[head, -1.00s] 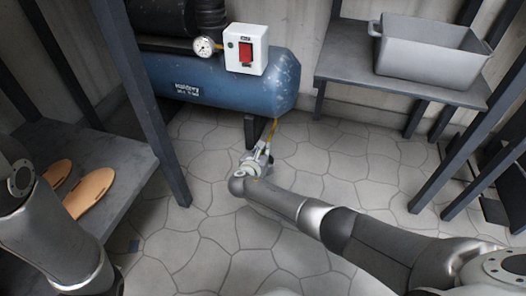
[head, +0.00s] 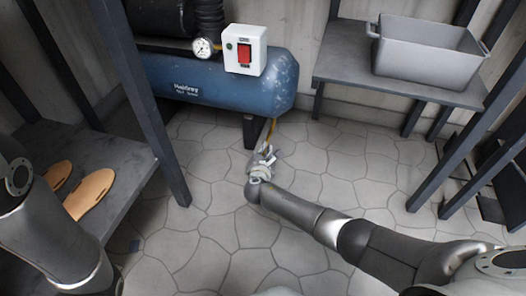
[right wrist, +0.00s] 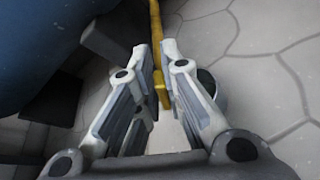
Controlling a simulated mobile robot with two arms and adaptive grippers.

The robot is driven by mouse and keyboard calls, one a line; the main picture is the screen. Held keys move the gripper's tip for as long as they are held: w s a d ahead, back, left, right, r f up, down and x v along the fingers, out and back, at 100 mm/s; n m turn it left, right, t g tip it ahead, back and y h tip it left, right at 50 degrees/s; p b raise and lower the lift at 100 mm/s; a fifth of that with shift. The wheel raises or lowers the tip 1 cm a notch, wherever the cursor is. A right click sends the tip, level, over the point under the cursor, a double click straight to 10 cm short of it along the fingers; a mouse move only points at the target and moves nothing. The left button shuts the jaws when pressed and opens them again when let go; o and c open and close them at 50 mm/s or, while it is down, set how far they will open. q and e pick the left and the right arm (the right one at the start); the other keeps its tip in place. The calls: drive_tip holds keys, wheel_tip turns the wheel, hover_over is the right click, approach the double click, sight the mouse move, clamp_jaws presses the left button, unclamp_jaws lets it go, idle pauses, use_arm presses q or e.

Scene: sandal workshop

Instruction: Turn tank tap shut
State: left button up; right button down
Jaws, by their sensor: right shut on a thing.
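The blue tank (head: 205,85) lies at the back left, with a yellow pipe (head: 270,128) coming down from its right end. In the right wrist view the yellow pipe (right wrist: 155,25) runs down to a small yellow tap piece (right wrist: 162,92) between my fingers. My right gripper (head: 265,152) is low by the pipe, just in front of the tank. In the wrist view the right gripper (right wrist: 156,52) is shut on the yellow tap. The tap is mostly hidden by the fingers, so its angle is hard to read. My left arm shows at the left edge; its gripper is out of view.
A white switch box (head: 245,50) with a red switch and a round gauge (head: 203,47) sit on the tank. A grey bin (head: 428,50) stands on a right shelf. Sandal soles (head: 89,193) lie on the left bench (head: 125,165). The tiled floor between is clear.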

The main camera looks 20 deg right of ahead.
drive_tip(key=shift+s+d+f+m+t+b, duration=0.15)
drive_tip(key=shift+f+m+t+b, duration=0.25)
drive_tip(key=shift+m+b, duration=0.25)
drive_tip(key=shift+s+d+f+m+t+y+b, duration=0.1)
drive_tip(key=shift+m+t+y+b, duration=0.35)
drive_tip(key=shift+m+b, duration=0.9)
drive_tip(key=shift+d+f+m+t+y+b, duration=0.15)
drive_tip(key=shift+m+t+b, duration=0.7)
drive_tip(key=shift+b, duration=0.65)
drive_tip(key=shift+s+f+m+t+y+b, duration=0.1)
drive_tip(key=shift+m+t+y+b, duration=0.25)
drive_tip(key=shift+m+b, duration=1.05)
drive_tip(key=c, duration=1.6)
unclamp_jaws()
drive_tip(key=shift+r, duration=0.15)
